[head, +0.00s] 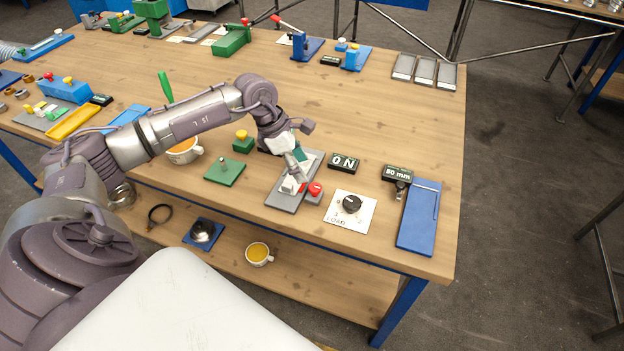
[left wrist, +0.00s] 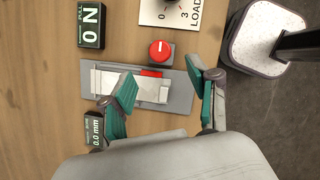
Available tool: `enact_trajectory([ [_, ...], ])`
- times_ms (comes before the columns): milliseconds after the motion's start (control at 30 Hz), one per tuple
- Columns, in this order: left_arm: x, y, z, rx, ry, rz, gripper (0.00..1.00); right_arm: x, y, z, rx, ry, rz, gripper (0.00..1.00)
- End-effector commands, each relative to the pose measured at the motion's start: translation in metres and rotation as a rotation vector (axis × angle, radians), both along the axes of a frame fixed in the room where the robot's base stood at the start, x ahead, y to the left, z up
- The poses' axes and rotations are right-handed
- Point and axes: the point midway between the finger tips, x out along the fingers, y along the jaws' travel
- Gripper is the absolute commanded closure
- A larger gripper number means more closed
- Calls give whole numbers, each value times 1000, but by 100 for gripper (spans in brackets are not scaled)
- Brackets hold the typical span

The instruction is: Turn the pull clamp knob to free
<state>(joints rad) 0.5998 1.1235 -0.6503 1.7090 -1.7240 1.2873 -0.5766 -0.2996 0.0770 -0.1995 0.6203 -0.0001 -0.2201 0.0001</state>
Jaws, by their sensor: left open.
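A red round knob (head: 315,189) with a pale mark on its top sits on a small grey block at the near end of a grey plate fixture (head: 284,196). The red knob also shows in the left wrist view (left wrist: 160,50), just ahead of the fingers. My left gripper (head: 297,171) is open and empty above the fixture, its fingers (left wrist: 150,84) spread over a white bar and a red part on the plate. Neither finger is seen touching the knob. A black display (head: 343,163) beside the fixture reads ON. My right gripper is not in view.
A white LOAD card with a black dial (head: 352,203) lies right of the knob. An 80 mm display (head: 398,173) and a blue plate (head: 418,216) stand farther right. A green plate with a post (head: 224,171) and a cup (head: 184,151) are left. The table's front edge is close.

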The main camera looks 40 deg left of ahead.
Motion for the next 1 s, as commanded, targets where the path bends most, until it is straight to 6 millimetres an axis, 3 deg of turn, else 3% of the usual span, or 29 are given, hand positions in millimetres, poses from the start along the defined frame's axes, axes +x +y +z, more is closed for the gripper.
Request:
enact_trajectory([
  [333,14,-20,-56,-5,1,2,40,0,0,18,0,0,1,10],
  [767,17,-24,-69,-2,-1,1,40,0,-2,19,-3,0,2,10],
  [800,17,-24,-69,-2,-1,1,42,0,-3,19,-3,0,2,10],
  [1000,17,-23,-69,-2,-1,1,75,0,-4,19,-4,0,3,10],
])
